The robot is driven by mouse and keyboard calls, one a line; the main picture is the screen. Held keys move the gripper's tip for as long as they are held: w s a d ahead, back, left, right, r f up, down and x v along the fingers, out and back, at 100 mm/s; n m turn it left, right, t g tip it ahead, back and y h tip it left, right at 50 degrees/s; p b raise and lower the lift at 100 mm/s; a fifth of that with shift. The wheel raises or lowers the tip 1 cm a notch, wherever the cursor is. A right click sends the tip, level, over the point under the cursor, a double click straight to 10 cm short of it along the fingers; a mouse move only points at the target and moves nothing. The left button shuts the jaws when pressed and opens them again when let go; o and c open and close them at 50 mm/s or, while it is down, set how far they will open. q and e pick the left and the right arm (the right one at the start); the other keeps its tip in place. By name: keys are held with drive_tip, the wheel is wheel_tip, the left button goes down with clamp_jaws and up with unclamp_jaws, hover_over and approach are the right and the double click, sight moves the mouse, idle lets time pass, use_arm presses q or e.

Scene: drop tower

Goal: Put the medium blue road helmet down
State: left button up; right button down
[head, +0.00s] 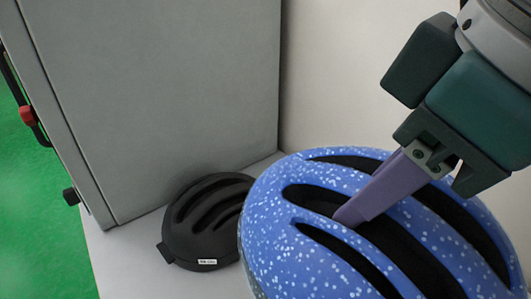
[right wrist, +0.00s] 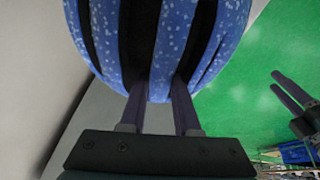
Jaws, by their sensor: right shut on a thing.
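The medium blue road helmet (head: 305,245), blue with white speckles and black vents, fills the lower right of the head view. My right gripper (head: 355,212) is shut on it, with purple fingers in the vents around a rib. In the right wrist view the helmet (right wrist: 205,35) hangs beyond the fingers (right wrist: 160,95). Its underside is hidden, so I cannot tell whether it touches the surface below. My left gripper (right wrist: 290,95) shows only at the right of the right wrist view, with two fingers apart and nothing between them.
A small black helmet (head: 205,220) with a white label sits on the pale surface (head: 120,262), left of the blue one. A grey cabinet (head: 160,90) stands behind at the left. A pale wall (head: 340,70) is at the back. Green floor (head: 35,220) lies at the left.

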sight(338, 245)
drive_tip(key=f+n, duration=0.1)
drive_tip(key=s+a+f+n, duration=0.1)
drive_tip(key=a+f+n+y, duration=0.1)
drive_tip(key=f, duration=0.1)
drive_tip(key=shift+s+a+g, duration=0.1)
drive_tip(key=shift+s+g, duration=0.25)
drive_tip(key=shift+g, duration=0.05)
drive_tip(key=shift+s+a+f+n, duration=0.15)
drive_tip(key=shift+f+n, duration=0.25)
drive_tip(key=shift+f, duration=0.2)
wheel_tip(338, 245, down, 20)
drive_tip(key=b, duration=0.4)
drive_tip(key=shift+r, duration=0.2)
drive_tip(key=c, duration=0.6)
unclamp_jaws()
